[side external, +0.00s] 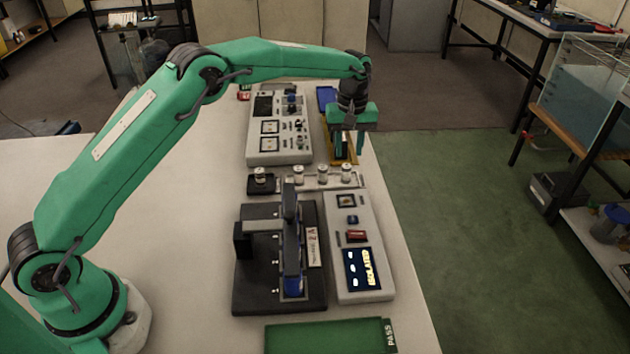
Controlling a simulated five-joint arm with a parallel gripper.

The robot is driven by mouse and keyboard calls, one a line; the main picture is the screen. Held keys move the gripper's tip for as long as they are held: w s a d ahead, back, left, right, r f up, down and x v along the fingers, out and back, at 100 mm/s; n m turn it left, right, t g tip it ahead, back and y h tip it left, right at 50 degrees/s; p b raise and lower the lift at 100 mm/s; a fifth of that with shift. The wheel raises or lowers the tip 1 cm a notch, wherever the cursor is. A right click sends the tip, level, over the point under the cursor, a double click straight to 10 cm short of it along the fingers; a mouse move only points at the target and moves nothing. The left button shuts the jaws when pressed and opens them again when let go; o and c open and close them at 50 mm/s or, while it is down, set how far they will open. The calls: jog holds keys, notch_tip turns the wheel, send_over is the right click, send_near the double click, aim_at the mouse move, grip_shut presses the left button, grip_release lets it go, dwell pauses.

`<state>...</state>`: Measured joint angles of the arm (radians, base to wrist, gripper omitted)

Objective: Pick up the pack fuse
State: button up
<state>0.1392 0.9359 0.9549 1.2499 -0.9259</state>
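Several small pale cylinders with metal-looking ends stand upright in a row mid-bench. One (260,174) is in a small black block at the left. The others, such as the middle one (322,173) and the right one (346,172), stand on a pale strip. They look like fuses, but I cannot tell which is the pack fuse. My gripper (349,154) points down just behind the right end of the row, over a yellow tray (352,158). Its fingers look apart, with no held object visible. The fingers hide part of the tray.
A black fixture (252,293) with a blue upright part (292,240) stands in front of the row, beside a grey panel (373,282) with a lit display. A grey instrument box (262,155) stands behind. A green PASS mat (325,338) lies nearest. The bench's left side is clear.

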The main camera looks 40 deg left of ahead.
aim_at(347, 166)
jog(key=shift+s+f, duration=0.1)
jog(key=shift+f, duration=3.7)
grip_shut()
jog(key=shift+r, duration=0.15)
jog(key=shift+r, duration=0.5)
notch_tip(347, 166, up, 3)
jog(key=shift+r, duration=0.1)
jog(key=s+d+r, duration=0.6)
jog(key=s+d, duration=0.1)
jog(key=d, duration=0.2)
jog(key=shift+s+r, duration=0.15)
jog(key=shift+r, duration=0.15)
